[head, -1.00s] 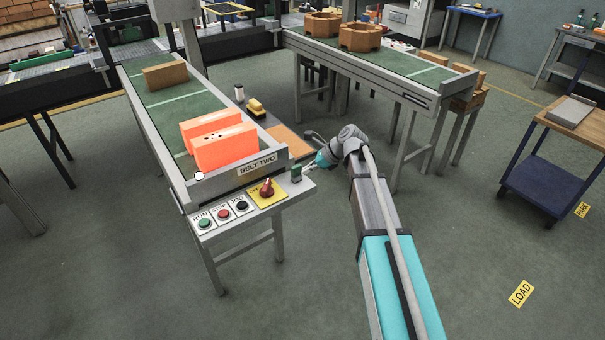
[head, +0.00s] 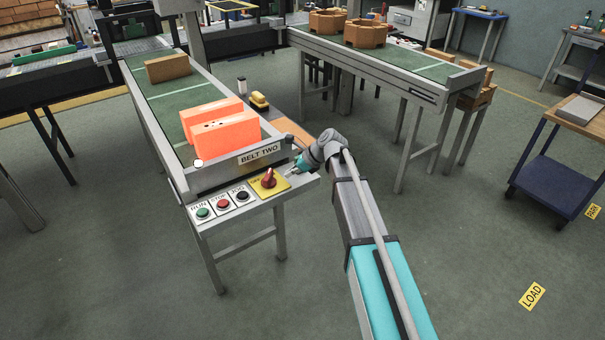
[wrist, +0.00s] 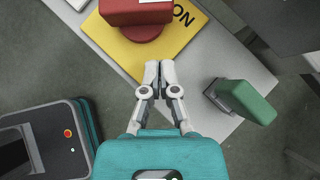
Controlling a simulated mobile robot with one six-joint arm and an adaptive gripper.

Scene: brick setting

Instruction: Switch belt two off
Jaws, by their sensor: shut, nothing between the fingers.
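The belt two conveyor (head: 150,120) stands at the left, with its BELT TWO sign (head: 259,153) above a control shelf. The shelf carries a green RUN button (head: 203,212), a red STOP button (head: 222,205), a dark JOG button (head: 242,196) and a red rotary knob (head: 268,180) on a yellow plate (head: 281,187). In the wrist view, the red knob (wrist: 136,20) is at the top on the yellow plate (wrist: 150,55), where "ON" is readable. My gripper (wrist: 159,66) is shut and empty, its tips over the plate's edge, apart from the knob.
A green-topped block (wrist: 245,100) stands on the shelf right of my gripper in the wrist view. Orange bricks (head: 228,134) lie on belt two's near end. A second conveyor (head: 385,62) stands behind. A blue cart (head: 550,170) is at the right. The front floor is clear.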

